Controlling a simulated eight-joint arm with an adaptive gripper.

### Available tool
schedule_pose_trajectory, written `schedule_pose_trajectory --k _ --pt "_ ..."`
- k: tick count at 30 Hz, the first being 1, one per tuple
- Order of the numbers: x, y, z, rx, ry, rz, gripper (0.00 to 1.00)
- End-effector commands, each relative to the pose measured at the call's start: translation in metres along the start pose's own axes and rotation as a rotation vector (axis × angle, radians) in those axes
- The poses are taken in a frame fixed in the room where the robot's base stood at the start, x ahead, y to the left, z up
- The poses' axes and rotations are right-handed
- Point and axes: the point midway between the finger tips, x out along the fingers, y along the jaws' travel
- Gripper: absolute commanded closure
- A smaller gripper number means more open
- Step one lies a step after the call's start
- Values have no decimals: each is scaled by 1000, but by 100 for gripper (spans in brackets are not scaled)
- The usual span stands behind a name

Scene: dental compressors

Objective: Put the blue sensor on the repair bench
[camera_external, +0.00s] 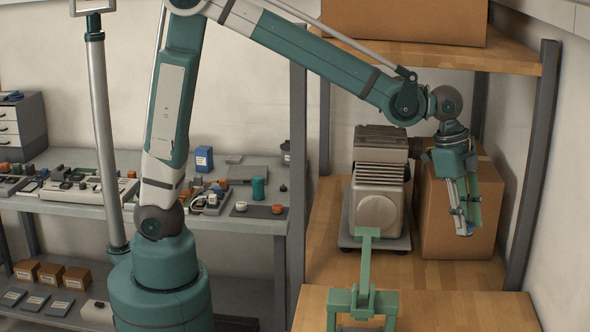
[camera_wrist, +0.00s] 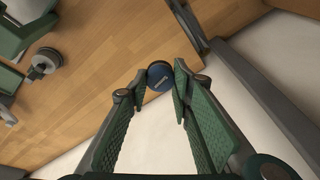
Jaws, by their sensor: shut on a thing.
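The blue sensor (camera_wrist: 159,80) is a small round dark-blue piece with a black end, seen between my fingertips in the wrist view. My gripper (camera_external: 466,226) is shut on it and points down at the right in the external view, in front of a cardboard box. There the sensor shows only as a small bluish bit at the fingertips. A wooden bench top (camera_external: 450,312) with a green fixture (camera_external: 364,290) lies at the front, below and left of my gripper. A grey bench (camera_external: 255,224) with tools and parts is at the left. Which is the repair bench cannot be told.
A grey compressor-like machine (camera_external: 378,190) stands left of the cardboard box (camera_external: 440,225) on a wooden shelf (camera_external: 325,215). A dark upright post (camera_external: 537,165) is close on the right. An upper shelf (camera_external: 510,57) carries another box (camera_external: 405,18). The front bench top is clear right of the fixture.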

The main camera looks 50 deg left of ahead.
Motion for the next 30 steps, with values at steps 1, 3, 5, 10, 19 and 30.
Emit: schedule_pose_trajectory --k 1,3,5,10,19,30 --pt "12 4 3 43 5 12 87" --pt "25 10 5 113 14 32 87" --pt "36 16 8 172 20 48 87" --pt "66 33 15 340 40 96 87" --pt "101 56 26 560 63 156 87" --pt "108 62 29 615 69 171 87"
